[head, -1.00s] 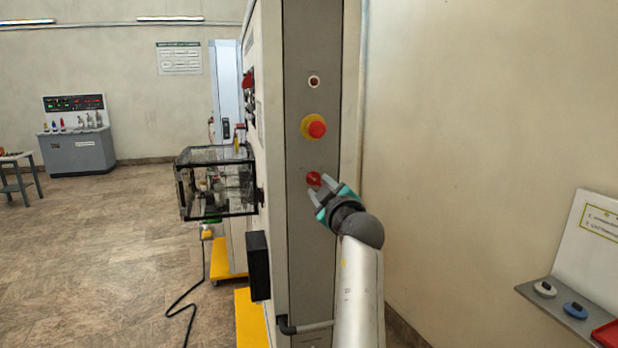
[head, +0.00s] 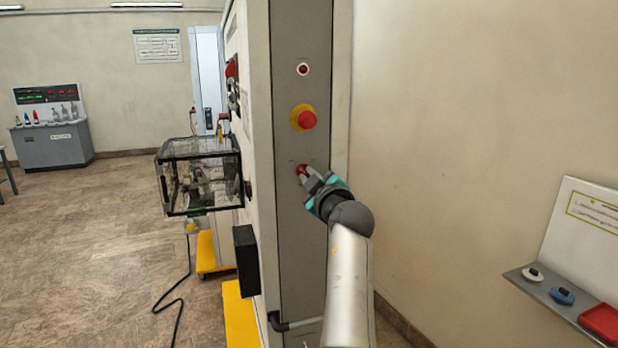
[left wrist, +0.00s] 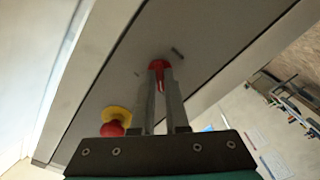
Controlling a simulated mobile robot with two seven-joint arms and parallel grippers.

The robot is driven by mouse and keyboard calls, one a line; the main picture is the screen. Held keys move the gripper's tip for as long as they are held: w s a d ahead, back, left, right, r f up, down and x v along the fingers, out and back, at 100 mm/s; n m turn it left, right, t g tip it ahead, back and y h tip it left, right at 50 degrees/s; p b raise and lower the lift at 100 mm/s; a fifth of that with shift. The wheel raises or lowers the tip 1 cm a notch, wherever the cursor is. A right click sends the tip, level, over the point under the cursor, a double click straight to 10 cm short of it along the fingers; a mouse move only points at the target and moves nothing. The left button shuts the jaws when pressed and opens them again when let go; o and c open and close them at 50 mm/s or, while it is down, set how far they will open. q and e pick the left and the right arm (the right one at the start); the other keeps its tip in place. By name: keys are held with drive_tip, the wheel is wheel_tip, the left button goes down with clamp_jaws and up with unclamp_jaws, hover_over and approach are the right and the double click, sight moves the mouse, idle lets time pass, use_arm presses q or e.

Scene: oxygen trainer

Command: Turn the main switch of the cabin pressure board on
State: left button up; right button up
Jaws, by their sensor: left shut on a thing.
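The cabin pressure board's narrow grey side panel (head: 302,250) faces me in the head view. A red rotary main switch (head: 301,170) sits on it, below a red mushroom button on a yellow ring (head: 304,118). My left gripper (head: 309,178) is at the switch, its fingers partly covering it. In the left wrist view the two fingers (left wrist: 162,90) close on the red switch knob (left wrist: 158,66), one on each side. The yellow-ringed button (left wrist: 114,121) shows lower left there. My right gripper is not in view.
A small round indicator (head: 302,69) is at the top of the panel. A clear box (head: 200,177) juts out at the left above yellow feet. At right, a wall shelf (head: 547,297) holds several small items. The floor at left is mostly open.

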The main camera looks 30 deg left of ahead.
use_arm(q)
clamp_jaws()
idle(0.3)
drive_tip(key=m+b, duration=0.1)
drive_tip(key=m, duration=0.2)
drive_tip(key=shift+a+m, duration=0.1)
drive_tip(key=shift+m, duration=1.2)
drive_tip(key=m, duration=0.2)
drive_tip(key=shift+r+m, duration=0.1)
drive_tip(key=shift+m, duration=0.3)
drive_tip(key=m+p, duration=0.1)
drive_tip(key=m, duration=0.3)
drive_tip(key=shift+s+r+m, duration=0.1)
drive_tip(key=shift+r+m, duration=0.05)
drive_tip(key=shift+m, duration=0.15)
drive_tip(key=m+p, duration=0.2)
drive_tip(key=m, duration=0.2)
drive_tip(key=shift+m+p, duration=0.3)
drive_tip(key=shift+m, duration=0.3)
